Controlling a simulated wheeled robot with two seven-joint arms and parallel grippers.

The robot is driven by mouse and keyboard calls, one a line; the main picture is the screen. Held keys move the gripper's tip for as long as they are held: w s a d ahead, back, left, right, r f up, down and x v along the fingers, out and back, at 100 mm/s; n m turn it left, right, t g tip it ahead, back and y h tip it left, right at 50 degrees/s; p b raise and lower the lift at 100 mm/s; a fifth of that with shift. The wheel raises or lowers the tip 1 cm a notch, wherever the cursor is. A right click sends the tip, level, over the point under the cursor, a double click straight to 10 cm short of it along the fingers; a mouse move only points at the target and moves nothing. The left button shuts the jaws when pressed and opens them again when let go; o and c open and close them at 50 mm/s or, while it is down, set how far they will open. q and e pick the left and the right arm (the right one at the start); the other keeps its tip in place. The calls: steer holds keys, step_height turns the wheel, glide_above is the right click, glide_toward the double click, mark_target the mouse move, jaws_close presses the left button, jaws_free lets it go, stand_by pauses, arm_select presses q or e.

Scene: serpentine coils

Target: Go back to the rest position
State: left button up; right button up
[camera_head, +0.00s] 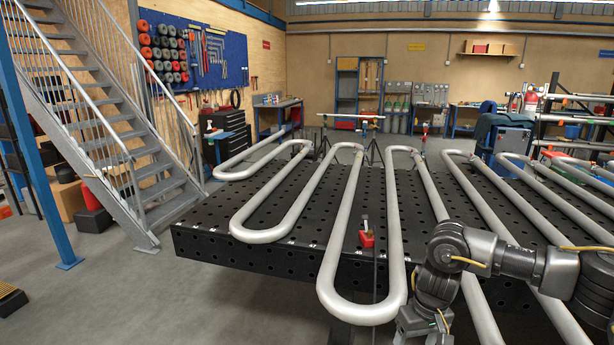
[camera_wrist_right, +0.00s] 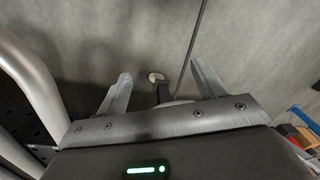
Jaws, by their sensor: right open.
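My right arm comes in from the right in the head view. My right gripper (camera_head: 423,328) hangs over the near side of the table, partly cut off by the bottom edge. In the right wrist view the two fingers of my right gripper (camera_wrist_right: 160,70) stand wide apart with nothing clamped between them. The serpentine coil (camera_head: 343,215) of grey tube lies across the black perforated table (camera_head: 205,238). A coil tube (camera_wrist_right: 32,85) runs close to the left of the gripper in the wrist view. My left gripper does not show.
A small red device (camera_head: 367,239) stands between coil runs, with a dark cable below it. Metal stairs (camera_head: 110,130) stand at left. The floor (camera_head: 130,300) at front left is clear.

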steer(key=w+a+f+n+t+y+b, duration=0.2)
steer(key=a+f+y, duration=0.5)
steer(key=a+f, duration=1.05)
steer(key=s+d+f+t, duration=0.2)
steer(key=s+f+t, duration=0.1)
steer(key=f, duration=1.2)
steer(key=s+d+f+m+h, duration=0.15)
steer(key=s+d+f, duration=0.25)
steer(key=s+f, duration=0.4)
steer(key=s+d+f+m+h, duration=0.1)
steer(key=s+d+f+h, duration=0.1)
steer(key=s+d+f, duration=0.5)
arm_select(q)
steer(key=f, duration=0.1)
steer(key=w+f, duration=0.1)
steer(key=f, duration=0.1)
steer(key=shift+b, duration=0.4)
arm_select(e)
steer(key=s+d+f+g+h, duration=0.1)
steer(key=s+d+f, duration=0.1)
steer(key=s, duration=0.8)
steer(key=s+d+f+g+h, duration=0.1)
steer(key=s+f, duration=0.4)
steer(key=s, duration=0.6)
steer(key=s+d+f+g+h, duration=0.2)
steer(key=s+d+f, duration=0.2)
steer(key=s, duration=0.7)
steer(key=shift+d, duration=0.2)
